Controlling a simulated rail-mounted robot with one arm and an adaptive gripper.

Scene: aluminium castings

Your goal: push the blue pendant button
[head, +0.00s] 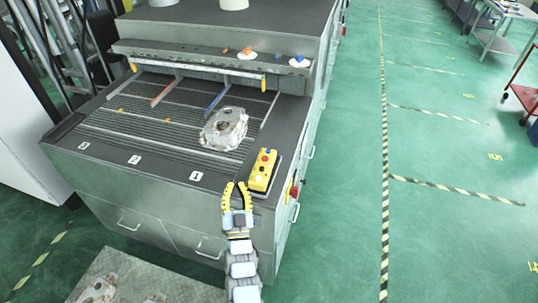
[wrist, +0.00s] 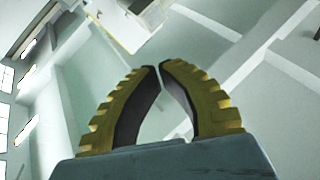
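The yellow pendant (head: 258,183) lies on the right front corner of the grey workbench top in the head view. A small blue button (head: 267,151) shows at its far end, with a red button (head: 265,158) and darker and pale ones nearer the front. My gripper (head: 236,184) is just left of and in front of the pendant's near end, apart from the blue button. In the wrist view my gripper (wrist: 159,67) has its yellow toothed fingers curved together, tips almost meeting, with nothing between them. The pendant is not clearly visible in the wrist view.
A rough aluminium casting (head: 224,128) rests on the slatted bench top left of the pendant. Orange and blue knobs stand on the rear ledge (head: 200,52). A red object (head: 294,190) hangs on the bench's right side. Green floor lies open to the right.

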